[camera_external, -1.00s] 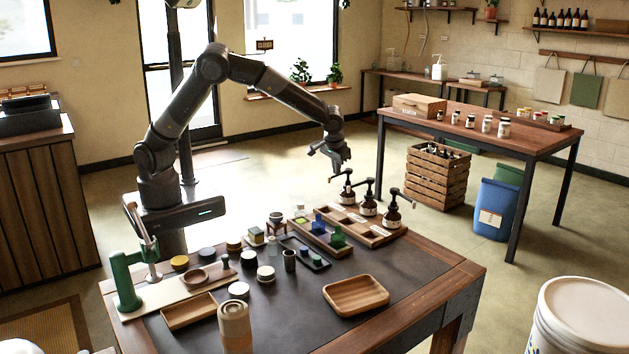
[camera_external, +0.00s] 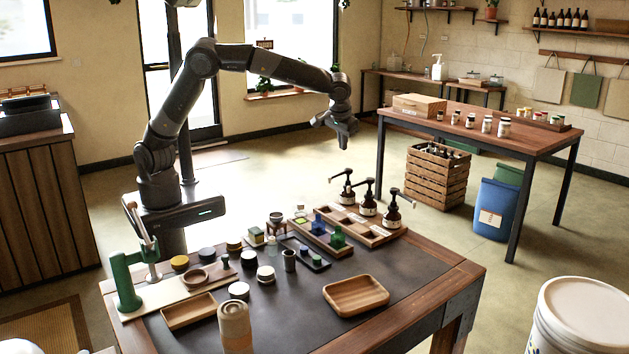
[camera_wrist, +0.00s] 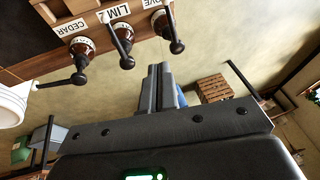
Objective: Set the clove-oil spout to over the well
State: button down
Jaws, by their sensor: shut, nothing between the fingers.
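Three dark pump bottles stand in a row at the wooden tray's (camera_external: 380,238) far edge. The clove-oil pump bottle (camera_external: 346,195) is leftmost in the external view; its black spout (camera_external: 338,177) points left toward the tray side. In the wrist view the clove pump (camera_wrist: 177,46) is rightmost, with its label partly cut off at the top edge. Whether its tip is right over its well is too small to tell. My gripper (camera_external: 347,144) is shut and empty, in the air above and apart from the pumps. Its fingers (camera_wrist: 160,68) show together in the wrist view.
The lime pump (camera_external: 368,204) is in the middle. The cedar pump (camera_external: 392,215) is at the right, its spout turned away sideways. A wooden crate (camera_external: 437,178) and blue bin (camera_external: 494,208) stand on the floor beyond. The air around my gripper is clear.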

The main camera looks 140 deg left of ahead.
jog(key=s+d+x, duration=0.1)
jog(key=x, duration=1)
jog(key=shift+s+f, duration=0.4)
jog(key=shift+s, duration=0.1)
jog(key=shift+d, duration=0.15)
jog(key=shift+s+d+f, duration=0.1)
jog(key=shift+s+f, duration=0.05)
jog(key=shift+s, duration=0.25)
jog(key=shift+s+d+f, duration=0.1)
jog(key=shift+s+f, duration=0.1)
jog(key=shift+s, duration=0.25)
jog(key=shift+w+a, duration=0.1)
jog(key=shift+w, duration=0.05)
